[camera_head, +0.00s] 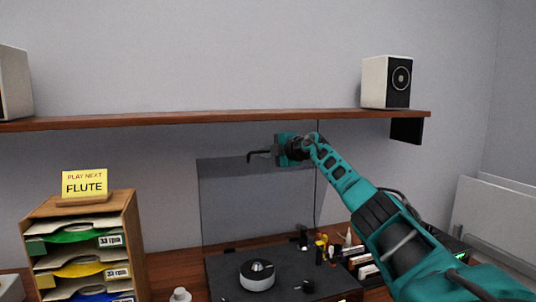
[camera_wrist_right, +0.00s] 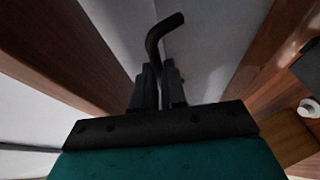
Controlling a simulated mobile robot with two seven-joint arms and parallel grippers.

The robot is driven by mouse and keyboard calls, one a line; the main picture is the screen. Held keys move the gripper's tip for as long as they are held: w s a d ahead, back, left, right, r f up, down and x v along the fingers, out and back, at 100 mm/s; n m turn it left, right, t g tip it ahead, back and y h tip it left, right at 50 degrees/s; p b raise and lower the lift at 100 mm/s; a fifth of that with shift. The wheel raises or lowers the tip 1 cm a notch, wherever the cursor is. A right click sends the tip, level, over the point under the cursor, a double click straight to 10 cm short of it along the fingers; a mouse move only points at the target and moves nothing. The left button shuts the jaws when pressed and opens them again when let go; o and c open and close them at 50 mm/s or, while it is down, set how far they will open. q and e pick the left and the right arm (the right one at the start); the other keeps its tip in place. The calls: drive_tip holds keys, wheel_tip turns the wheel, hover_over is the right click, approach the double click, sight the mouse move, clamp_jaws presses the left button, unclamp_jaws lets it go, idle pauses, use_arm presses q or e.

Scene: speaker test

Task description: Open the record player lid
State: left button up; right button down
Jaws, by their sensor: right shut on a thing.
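The record player (camera_head: 225,280) is a dark flat deck at the bottom middle of the head view, with a round black and silver part (camera_head: 257,275) on top. Its smoky see-through lid (camera_head: 245,205) stands roughly upright at the back of the deck, below the shelf. I cannot tell whether the rod touches the lid. My left gripper is not in view.
A wooden shelf (camera_head: 180,118) runs above the lid, close to my right gripper, with a white speaker (camera_head: 374,82) on it. A wooden rack (camera_head: 138,240) with a yellow FLUTE card (camera_head: 84,184) stands left. Small items (camera_head: 332,252) crowd the deck's right side.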

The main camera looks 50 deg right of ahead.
drive_tip(key=shift+r, duration=0.65)
drive_tip(key=c, duration=1.3)
unclamp_jaws()
drive_tip(key=shift+s+a+r, duration=0.1)
drive_tip(key=shift+s, duration=0.05)
drive_tip(key=shift+o, duration=0.6)
drive_tip(key=shift+f, duration=0.3)
drive_tip(key=shift+s, duration=0.1)
drive_tip(key=shift+s+r, duration=0.1)
drive_tip(key=shift+s, duration=0.55)
drive_tip(key=b+v, duration=0.5)
drive_tip(key=v, duration=0.6)
drive_tip(key=shift+s+a+b, duration=0.2)
drive_tip(key=shift+a+b, duration=0.05)
drive_tip(key=shift+b, duration=0.15)
